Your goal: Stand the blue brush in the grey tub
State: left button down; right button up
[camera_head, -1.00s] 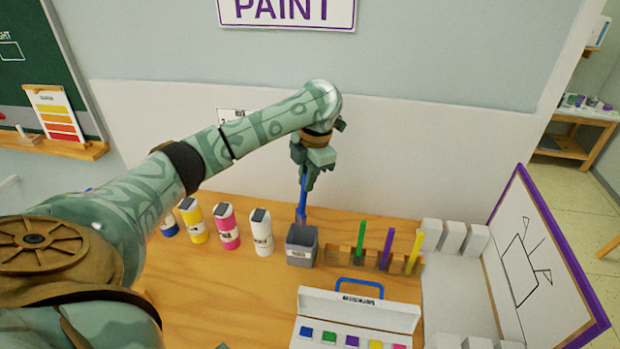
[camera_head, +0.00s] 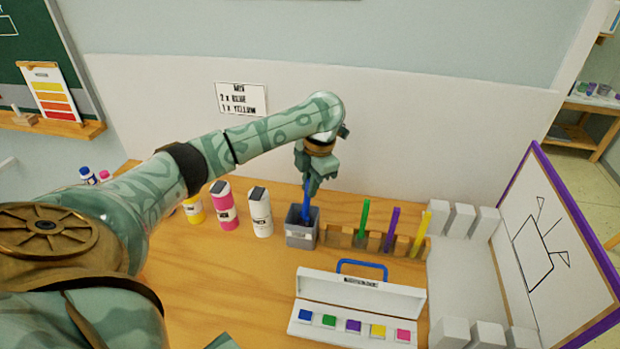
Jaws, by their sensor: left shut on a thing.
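The blue brush (camera_head: 306,211) is upright, with its lower part down inside the grey tub (camera_head: 300,238). Its lower end is hidden by the tub's wall. The tub stands on the wooden table between a white bottle and a wooden brush rack. My left gripper (camera_head: 311,188) is directly above the tub, pointing down, and is shut on the upper part of the brush. My right gripper is not in view.
A wooden rack (camera_head: 341,238) with green, purple and yellow brushes stands right of the tub. White (camera_head: 260,212), pink (camera_head: 223,205) and yellow (camera_head: 193,209) bottles stand to its left. A white paint box (camera_head: 358,295) lies in front. Bare table (camera_head: 240,278) shows at front left.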

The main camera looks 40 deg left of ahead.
pick_arm(q)
jog(key=shift+f, duration=0.25)
jog(key=c, duration=1.4)
grip_release()
jog(key=shift+o, duration=0.2)
notch_tip(320, 180, up, 16)
jog(key=w+d+p, duration=0.1)
jog(key=d+p, duration=0.1)
jog(key=p, duration=0.5)
jog(key=shift+w+p, duration=0.25)
jog(key=shift+p, duration=0.05)
jog(key=shift+r, duration=0.1)
